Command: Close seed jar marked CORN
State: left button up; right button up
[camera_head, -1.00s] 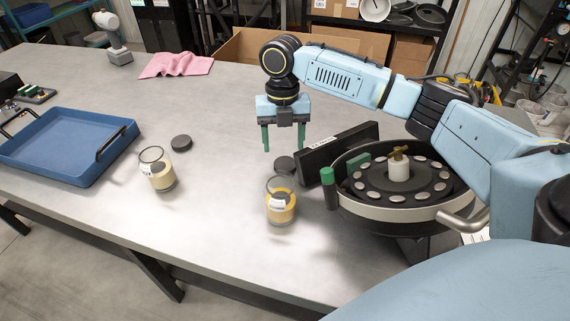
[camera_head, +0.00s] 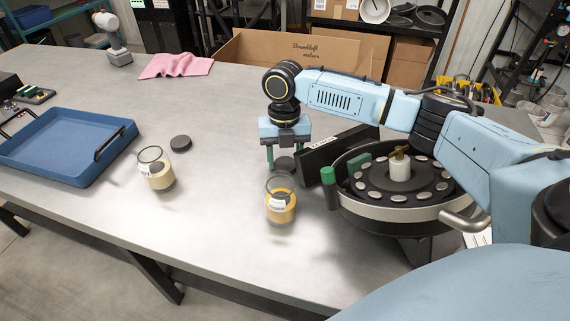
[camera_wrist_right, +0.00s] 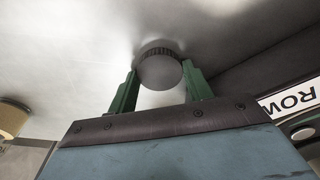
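A clear open jar with yellow contents and a white label (camera_head: 280,206) stands upright near the middle of the bench; its label is too small to read. A second open jar with paler contents (camera_head: 160,180) stands farther left. A dark round lid (camera_head: 285,164) lies behind the yellow jar. My right gripper (camera_head: 284,160) points down over this lid. In the right wrist view the lid (camera_wrist_right: 159,71) sits between the tips of the open green fingers (camera_wrist_right: 160,85), close to both; contact is not clear. My left gripper is out of view.
Another dark lid (camera_head: 181,143) lies behind the left jar. A round seed meter (camera_head: 400,205) with a green-capped post (camera_head: 328,178) and a black panel (camera_head: 325,158) stand to the right. A blue tray (camera_head: 75,165) is at left. The bench between the jars is clear.

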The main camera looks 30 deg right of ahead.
aim_at(284, 163)
jog(key=c, duration=0.3)
